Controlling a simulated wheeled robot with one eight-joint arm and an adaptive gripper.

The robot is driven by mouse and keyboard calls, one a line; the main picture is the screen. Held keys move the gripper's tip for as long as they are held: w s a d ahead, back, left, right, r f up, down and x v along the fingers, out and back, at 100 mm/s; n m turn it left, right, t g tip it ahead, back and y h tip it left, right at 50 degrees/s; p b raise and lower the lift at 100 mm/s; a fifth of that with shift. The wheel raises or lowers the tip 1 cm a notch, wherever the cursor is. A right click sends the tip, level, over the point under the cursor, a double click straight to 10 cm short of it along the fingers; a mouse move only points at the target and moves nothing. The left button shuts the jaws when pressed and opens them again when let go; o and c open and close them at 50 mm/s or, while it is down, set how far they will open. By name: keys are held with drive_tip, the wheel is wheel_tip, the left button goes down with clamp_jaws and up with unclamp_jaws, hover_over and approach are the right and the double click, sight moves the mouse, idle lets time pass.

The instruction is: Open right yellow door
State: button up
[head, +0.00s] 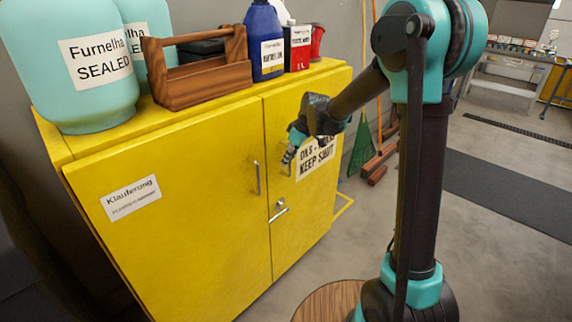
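The yellow cabinet has two doors. The right yellow door (298,216) is closed flush with the front and bears a white sign reading "KEEP SHUT". The left yellow door (190,215) is also closed. A slim vertical handle (257,178) is on the left door near the seam, and a silver latch handle (279,210) sits lower at the seam. My gripper (287,160) is in front of the upper part of the right door, close to a thin handle there that it partly hides. Whether the fingers touch it, or are open or shut, is too small to tell.
On the cabinet top stand large teal jugs (82,95), a wooden toolbox (200,75), a blue bottle (264,40) and a red-and-black can (298,48). A green broom (361,150) leans right of the cabinet. The floor (365,235) before the right door is largely clear.

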drive_tip(key=shift+x, duration=1.4)
clamp_jaws()
